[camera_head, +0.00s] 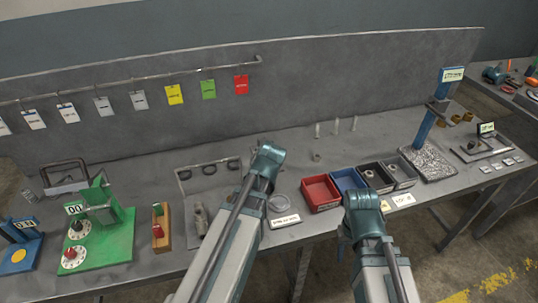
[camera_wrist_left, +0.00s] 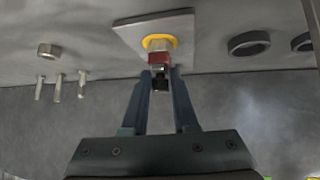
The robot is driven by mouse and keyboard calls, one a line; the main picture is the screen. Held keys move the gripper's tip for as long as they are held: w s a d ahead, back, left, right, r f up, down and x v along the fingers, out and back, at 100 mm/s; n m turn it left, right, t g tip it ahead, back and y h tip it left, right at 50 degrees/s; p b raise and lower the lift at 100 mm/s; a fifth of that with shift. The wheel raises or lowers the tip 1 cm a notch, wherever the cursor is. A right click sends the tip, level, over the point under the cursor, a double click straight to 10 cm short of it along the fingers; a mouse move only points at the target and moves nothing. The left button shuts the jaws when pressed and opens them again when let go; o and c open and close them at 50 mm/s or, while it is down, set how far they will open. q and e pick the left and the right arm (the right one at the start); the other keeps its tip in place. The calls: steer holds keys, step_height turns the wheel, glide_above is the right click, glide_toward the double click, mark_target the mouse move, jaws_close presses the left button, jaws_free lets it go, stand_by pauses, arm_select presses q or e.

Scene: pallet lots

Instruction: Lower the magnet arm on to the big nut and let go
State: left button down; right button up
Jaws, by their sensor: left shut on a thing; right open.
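In the left wrist view my left gripper (camera_wrist_left: 163,85) is shut on a small dark piece with a red block (camera_wrist_left: 158,60) at its far end, which I take for the magnet arm. The red block is in line with a pale metal piece inside a yellow ring (camera_wrist_left: 160,41) on a square grey plate (camera_wrist_left: 185,28); I cannot tell whether they touch. A metal nut (camera_wrist_left: 48,50) stands apart to the left; it also shows in the head view (camera_head: 316,156). In the head view my left gripper (camera_head: 268,153) hides the held piece. My right gripper (camera_head: 361,197) is open and empty.
Red (camera_head: 306,194) and blue (camera_head: 334,179) bins lie between my grippers, with dark bins to the right. A blue post (camera_head: 424,127) stands farther right.

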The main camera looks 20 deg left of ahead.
arm_select(q)
steer(key=shift+s+d+f, duration=0.15)
steer(key=shift+s+f, duration=0.05)
steer(key=c, duration=0.7)
jaws_free()
steer(key=shift+d, duration=0.1)
arm_select(e)
steer(key=shift+d, duration=0.1)
arm_select(q)
steer(key=shift+a+r, duration=0.1)
steer(key=shift+a, duration=0.1)
